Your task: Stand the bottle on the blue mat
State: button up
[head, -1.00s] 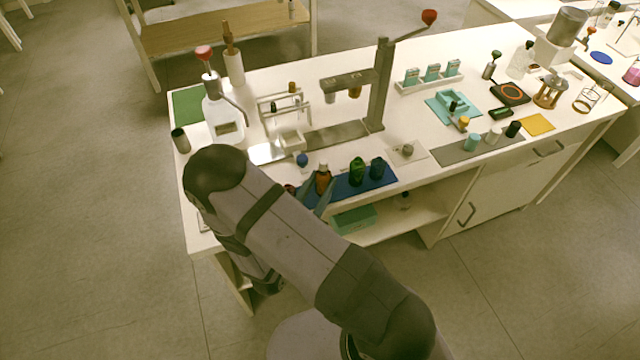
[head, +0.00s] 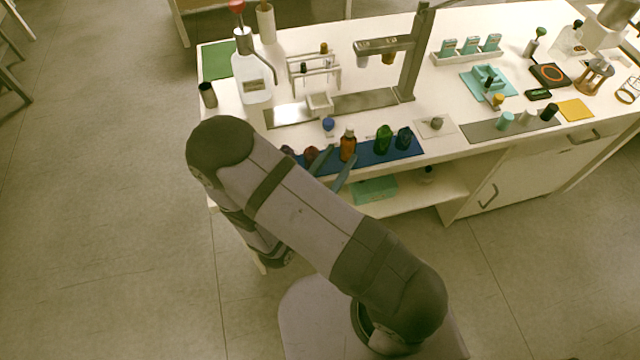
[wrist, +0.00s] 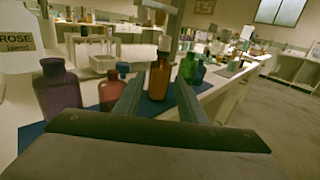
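The amber bottle (head: 347,146) stands upright near the front edge of the bench, in the row on the blue mat (head: 368,157). In the wrist view the amber bottle (wrist: 160,78) appears between the two finger ends, with a gap on each side. My gripper (head: 343,157) is open, low at the near side of this bottle. It also shows in the wrist view (wrist: 159,88). A purple bottle (wrist: 57,92) and a red bottle (wrist: 111,92) stand to the left. A green bottle (head: 383,139) and a dark blue bottle (head: 404,138) stand to the right. The amber bottle's base is partly hidden.
A small blue-topped item (head: 328,125) stands behind the row. A wire rack (head: 314,68) and a metal stand (head: 410,60) are farther back. A large white bottle (head: 252,80) stands at the left. A light square pad (head: 437,128) lies right of the mat.

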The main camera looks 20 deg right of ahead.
jog(key=b+v, duration=0.1)
jog(key=v, duration=0.7)
jog(key=shift+s+a, duration=0.15)
jog(key=s+d+m+g+y, duration=0.3)
jog(key=s+d+m+g, duration=0.8)
jog(key=m+g, duration=0.5)
jog(key=w+a+r+m+t+y, duration=0.1)
jog(key=w+a+m+t+y, duration=0.2)
jog(key=a+m+y, duration=0.3)
jog(key=m+y, duration=0.3)
jog(key=m, duration=0.2)
jog(key=shift+w+a+r+y, duration=0.25)
jog(key=shift+a+r+y, duration=0.05)
jog(key=shift+r+y, duration=0.1)
notch_tip(320, 180, up, 11)
jog(key=p, duration=1.1)
jog(key=shift+r, duration=0.2)
